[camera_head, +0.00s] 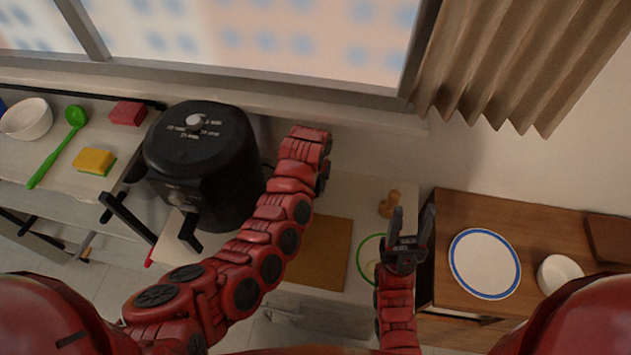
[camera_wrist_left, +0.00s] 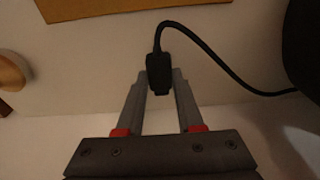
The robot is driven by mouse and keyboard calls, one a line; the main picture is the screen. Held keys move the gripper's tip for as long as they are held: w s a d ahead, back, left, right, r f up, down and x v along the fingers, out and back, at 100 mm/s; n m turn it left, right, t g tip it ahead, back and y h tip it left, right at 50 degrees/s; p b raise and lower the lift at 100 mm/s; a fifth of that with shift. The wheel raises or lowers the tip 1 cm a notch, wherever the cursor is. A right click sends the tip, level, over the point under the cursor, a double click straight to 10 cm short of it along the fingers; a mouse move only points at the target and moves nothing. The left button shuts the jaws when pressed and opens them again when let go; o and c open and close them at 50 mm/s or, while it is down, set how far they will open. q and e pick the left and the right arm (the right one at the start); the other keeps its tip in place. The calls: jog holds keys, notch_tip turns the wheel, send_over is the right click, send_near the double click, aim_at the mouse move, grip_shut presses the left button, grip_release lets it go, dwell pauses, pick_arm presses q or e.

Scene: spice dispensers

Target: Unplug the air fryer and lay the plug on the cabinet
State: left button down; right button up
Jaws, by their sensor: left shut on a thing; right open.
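The air fryer (camera_head: 205,160) is black and stands on the counter left of my left arm. The plug (camera_wrist_left: 159,74) is black, and its cord (camera_wrist_left: 225,68) curves right toward a dark body at the edge of the left wrist view. My left gripper (camera_wrist_left: 158,92) is shut on the plug, with a finger on each side. In the head view my left arm hides the plug and fingertips, and no socket shows. The light cabinet top (camera_head: 345,190) lies under and beside my left arm. My right gripper (camera_head: 411,228) is open and empty over its right side.
A brown board (camera_head: 322,255) lies on the light top, with a wooden object (camera_head: 389,204) and a green-rimmed round item (camera_head: 363,262) nearby. A wooden unit (camera_head: 450,215) at right holds a blue-rimmed plate (camera_head: 484,263) and white bowl (camera_head: 560,274). Sponges and a ladle lie at left.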

pick_arm(q)
jog(key=shift+f, duration=0.35)
jog(key=shift+c, duration=2.3)
grip_release()
jog(key=shift+r, duration=0.1)
jog(key=shift+r+b, duration=0.3)
jog(key=r, duration=0.2)
jog(key=r+b, duration=0.1)
jog(key=r, duration=0.2)
jog(key=s+r+b, duration=0.1)
jog(key=r, duration=0.1)
jog(key=shift+r, duration=0.35)
notch_tip(320, 180, up, 9)
jog(key=s+p, duration=0.1)
jog(key=p, duration=0.2)
jog(key=shift+a+p, duration=0.2)
jog(key=shift+p, duration=0.15)
jog(key=shift+f, duration=0.15)
